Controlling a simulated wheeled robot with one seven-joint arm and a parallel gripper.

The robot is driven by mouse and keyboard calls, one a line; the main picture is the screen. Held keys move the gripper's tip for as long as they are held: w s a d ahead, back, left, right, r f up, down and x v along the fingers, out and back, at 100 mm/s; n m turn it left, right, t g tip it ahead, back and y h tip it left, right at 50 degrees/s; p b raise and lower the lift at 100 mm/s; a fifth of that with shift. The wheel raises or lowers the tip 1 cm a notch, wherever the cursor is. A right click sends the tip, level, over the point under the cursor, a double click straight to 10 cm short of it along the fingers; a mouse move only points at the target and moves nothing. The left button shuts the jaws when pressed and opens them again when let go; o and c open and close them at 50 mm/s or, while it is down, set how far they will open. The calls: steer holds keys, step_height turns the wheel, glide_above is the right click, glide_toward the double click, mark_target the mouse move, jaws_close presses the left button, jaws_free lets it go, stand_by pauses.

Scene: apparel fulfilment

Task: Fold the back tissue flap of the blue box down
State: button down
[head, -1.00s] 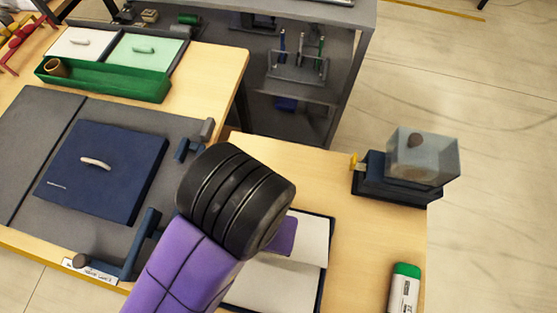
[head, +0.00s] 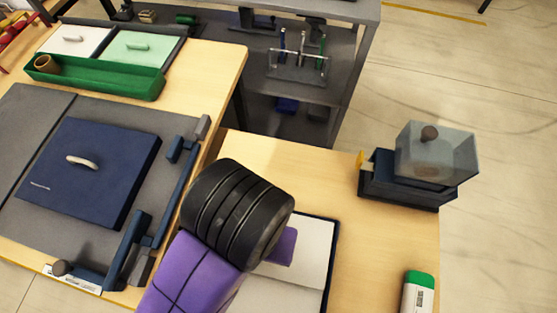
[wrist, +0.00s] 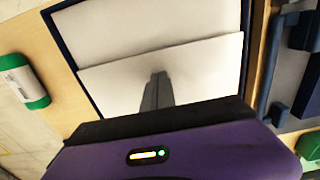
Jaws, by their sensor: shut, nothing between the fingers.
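The open blue box (head: 332,262) shows its dark blue rim and white tissue in the head view, partly covered by my arm. In the wrist view its rim (wrist: 66,42) frames two areas of white tissue. A tissue flap (wrist: 205,72) with a straight edge lies over the lower part, and more tissue (wrist: 150,25) shows beyond that edge. My gripper (wrist: 158,76) is shut and empty, its dark fingers over the flap; I cannot tell whether they touch it. The fingertips are hidden behind my wrist in the head view.
A dark blue lid (head: 95,165) with a pale handle lies on the grey mat at left, beside a blue bar fixture (head: 128,250). A blue device with a clear top (head: 437,150) stands right.

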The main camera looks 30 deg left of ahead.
stand_by(0.3)
step_height(320, 180, up, 8)
steer(key=p, duration=0.7)
steer(key=shift+p, duration=0.3)
